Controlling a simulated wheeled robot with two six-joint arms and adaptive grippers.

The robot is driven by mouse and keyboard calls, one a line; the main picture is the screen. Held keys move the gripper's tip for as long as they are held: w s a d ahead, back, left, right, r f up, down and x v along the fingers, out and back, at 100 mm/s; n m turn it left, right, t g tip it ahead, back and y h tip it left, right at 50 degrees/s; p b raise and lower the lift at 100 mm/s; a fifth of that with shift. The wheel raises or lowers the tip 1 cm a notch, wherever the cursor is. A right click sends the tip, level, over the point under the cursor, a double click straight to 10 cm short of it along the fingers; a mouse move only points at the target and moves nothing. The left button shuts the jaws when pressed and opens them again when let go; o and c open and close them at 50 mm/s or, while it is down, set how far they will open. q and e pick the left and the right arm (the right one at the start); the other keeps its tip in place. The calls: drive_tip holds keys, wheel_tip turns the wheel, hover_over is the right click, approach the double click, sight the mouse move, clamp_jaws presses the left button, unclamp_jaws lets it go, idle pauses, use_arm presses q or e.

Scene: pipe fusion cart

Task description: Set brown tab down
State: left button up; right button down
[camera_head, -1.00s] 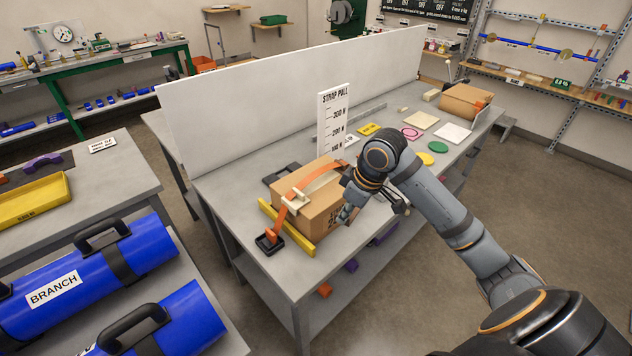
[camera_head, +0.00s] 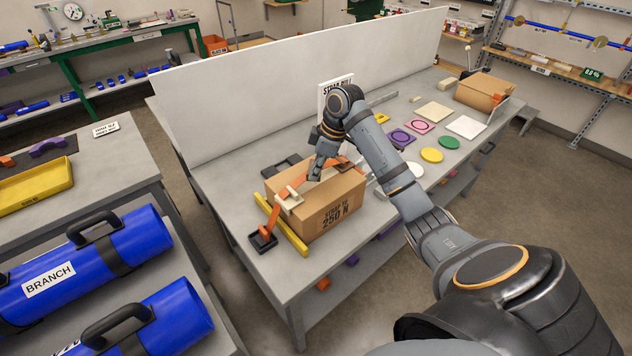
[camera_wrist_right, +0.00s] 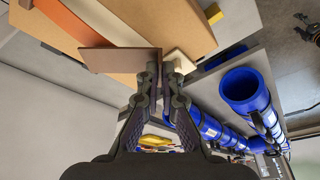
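The brown tab (camera_wrist_right: 115,60) is a flat brown plate in the right wrist view. Its right end lies between the tips of my right gripper (camera_wrist_right: 162,75), which are close together on it. In the head view my right gripper (camera_head: 316,176) points down just over the top of the strapped cardboard box (camera_head: 330,205). I cannot make out the tab in that view, nor tell whether it touches the box. An orange strap (camera_head: 272,219) with a cream buckle (camera_head: 289,199) runs over the box. My left gripper is not in view.
The box stands on a grey bench (camera_head: 227,205) with a yellow bar (camera_head: 282,224) at its left end. A white panel (camera_head: 250,85) runs behind it. Coloured discs and plates, including a yellow disc (camera_head: 431,155), lie farther right. Blue cylinders (camera_head: 95,262) are at left.

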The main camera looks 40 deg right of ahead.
sight(316, 190)
drive_tip(key=shift+w+d+f, duration=0.3)
drive_tip(key=shift+w+f, duration=0.1)
drive_tip(key=shift+f, duration=0.05)
drive_tip(key=shift+w+d+f, duration=0.1)
drive_tip(key=shift+f, duration=0.15)
drive_tip(key=shift+w+f, duration=0.1)
drive_tip(key=shift+f, duration=0.15)
drive_tip(key=f, duration=0.1)
drive_tip(key=f+p, duration=0.2)
drive_tip(key=shift+w+d+f, duration=0.15)
drive_tip(key=shift+w+d, duration=0.05)
drive_tip(key=shift+d, duration=0.05)
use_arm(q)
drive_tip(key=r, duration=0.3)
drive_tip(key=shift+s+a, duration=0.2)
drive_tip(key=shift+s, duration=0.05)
use_arm(e)
drive_tip(key=shift+s+f, duration=0.1)
drive_tip(key=shift+f, duration=0.05)
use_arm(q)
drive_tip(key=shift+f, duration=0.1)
use_arm(e)
drive_tip(key=shift+f, duration=0.1)
drive_tip(key=c, duration=1.5)
unclamp_jaws()
